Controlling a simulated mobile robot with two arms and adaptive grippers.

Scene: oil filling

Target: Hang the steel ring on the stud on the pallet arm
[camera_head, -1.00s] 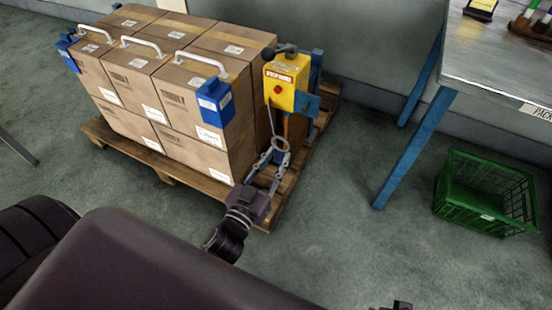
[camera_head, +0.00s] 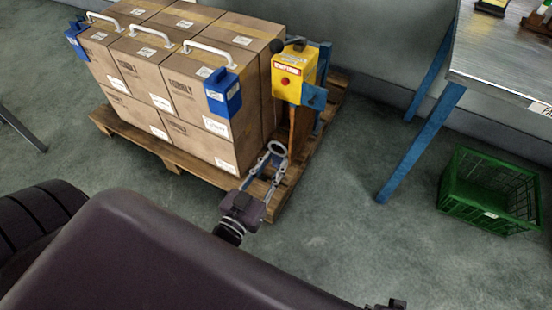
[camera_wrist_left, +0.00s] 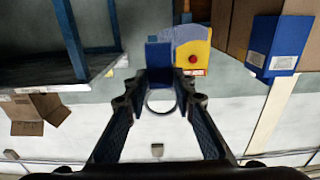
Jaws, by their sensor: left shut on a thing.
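My left gripper (camera_head: 267,163) is shut on the steel ring (camera_head: 277,149), which stands out beyond the fingertips. In the left wrist view the ring (camera_wrist_left: 160,108) sits between the fingertips of my left gripper (camera_wrist_left: 160,92). The blue pallet arm (camera_head: 314,97) is beside the yellow box with a red button (camera_head: 294,75), above the ring in the picture. In the left wrist view the pallet arm (camera_wrist_left: 159,54) lies straight beyond the ring, next to the yellow box (camera_wrist_left: 192,50). The ring is apart from the arm in the head view. I cannot make out the stud.
Stacked cartons (camera_head: 196,95) with white handles and blue corner pieces stand on the wooden pallet (camera_head: 185,167), close to my left gripper. A metal table (camera_head: 500,62) with blue legs is at the right, with a green crate (camera_head: 490,190) below. Floor between pallet and table is clear.

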